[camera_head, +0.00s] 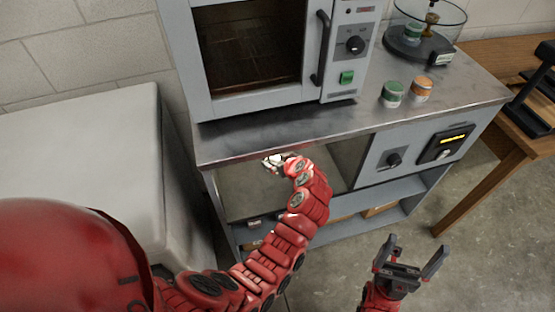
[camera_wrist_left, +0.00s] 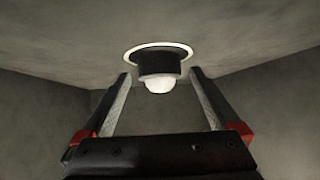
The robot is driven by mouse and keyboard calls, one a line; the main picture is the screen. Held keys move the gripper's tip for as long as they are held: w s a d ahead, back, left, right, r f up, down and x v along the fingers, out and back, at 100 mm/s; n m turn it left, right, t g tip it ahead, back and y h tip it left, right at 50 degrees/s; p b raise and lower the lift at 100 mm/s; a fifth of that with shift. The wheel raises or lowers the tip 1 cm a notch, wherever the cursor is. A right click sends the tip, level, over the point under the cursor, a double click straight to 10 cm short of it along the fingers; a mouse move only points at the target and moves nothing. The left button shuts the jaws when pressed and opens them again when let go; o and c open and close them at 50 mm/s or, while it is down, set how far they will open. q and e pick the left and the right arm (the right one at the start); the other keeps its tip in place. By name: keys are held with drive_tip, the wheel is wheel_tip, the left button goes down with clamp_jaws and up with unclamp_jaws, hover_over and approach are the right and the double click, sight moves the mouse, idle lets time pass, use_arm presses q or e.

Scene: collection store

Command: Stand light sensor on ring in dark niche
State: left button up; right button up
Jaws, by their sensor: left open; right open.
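In the left wrist view the light sensor (camera_wrist_left: 160,75), a black cylinder with a glowing white dome, stands on the white ring (camera_wrist_left: 133,51). That view appears upside down, with the ring's surface at the top. My left gripper (camera_wrist_left: 160,73) is open, its fingers on either side of the sensor with visible gaps. In the head view my left arm reaches to the niche (camera_head: 348,155) under the steel worktop; the left gripper is mostly hidden there, and the sensor and ring are not visible. My right gripper (camera_head: 408,262) is open and empty, low in front of the cabinet.
An oven (camera_head: 262,95) stands on the worktop (camera_head: 250,142) above the niche. A green-lidded jar (camera_head: 392,95), an orange-lidded jar (camera_head: 421,89) and a glass-covered device (camera_head: 428,30) stand to its right. A white cabinet (camera_head: 80,160) is close at left. Floor is clear at lower right.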

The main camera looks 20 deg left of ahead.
use_arm(q)
drive_tip(key=shift+r, duration=0.2)
drive_tip(key=shift+s+d+r, duration=0.1)
drive_tip(key=shift+s+d, duration=0.05)
drive_tip(key=shift+d, duration=0.1)
drive_tip(key=v, duration=1.1)
drive_tip(key=shift+s+r, duration=0.1)
